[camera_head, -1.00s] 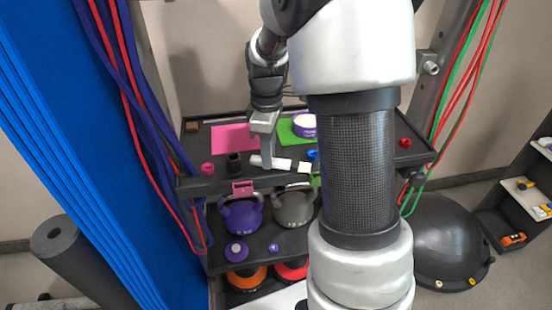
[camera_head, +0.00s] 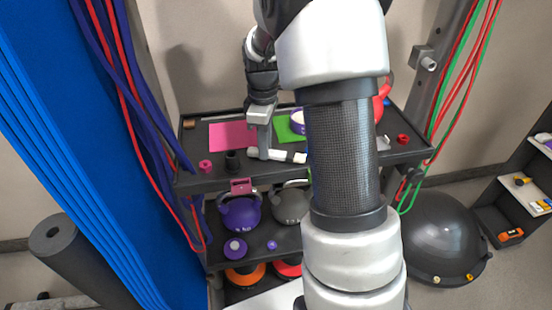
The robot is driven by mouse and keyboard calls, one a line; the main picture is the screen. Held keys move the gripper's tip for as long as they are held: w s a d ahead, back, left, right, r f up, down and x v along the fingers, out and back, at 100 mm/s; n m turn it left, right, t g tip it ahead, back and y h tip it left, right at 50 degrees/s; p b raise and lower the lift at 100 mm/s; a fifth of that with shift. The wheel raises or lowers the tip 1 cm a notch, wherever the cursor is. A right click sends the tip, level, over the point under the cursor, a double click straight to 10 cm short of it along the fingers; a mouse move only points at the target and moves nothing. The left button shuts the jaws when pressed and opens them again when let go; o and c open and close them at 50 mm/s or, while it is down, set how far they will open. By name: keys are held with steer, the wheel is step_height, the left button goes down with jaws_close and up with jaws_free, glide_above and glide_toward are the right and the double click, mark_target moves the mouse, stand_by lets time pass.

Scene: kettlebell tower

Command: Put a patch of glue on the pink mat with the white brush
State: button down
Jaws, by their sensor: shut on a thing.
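The pink mat (camera_head: 228,136) lies flat on the top shelf, left of my gripper. My gripper (camera_head: 264,152) points down over the front half of that shelf, just right of the mat. It is shut on the white brush (camera_head: 288,156), a white stick with a dark band that lies roughly level across the picture. My arm hides what is right of the brush. I cannot tell whether the brush touches the shelf.
A pink ring (camera_head: 205,167) and a black cup (camera_head: 232,160) stand at the shelf's front left. A red ring (camera_head: 403,139) is at its right. A purple kettlebell (camera_head: 240,214) and a grey one (camera_head: 290,206) sit below. Bands hang on both sides.

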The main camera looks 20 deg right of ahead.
steer(key=shift+f, duration=0.25)
steer(key=c, duration=1.4)
jaws_free()
steer(key=c, duration=0.3)
steer(key=shift+c, duration=0.2)
steer(key=shift+r, duration=0.15)
steer(key=shift+r, duration=3.7)
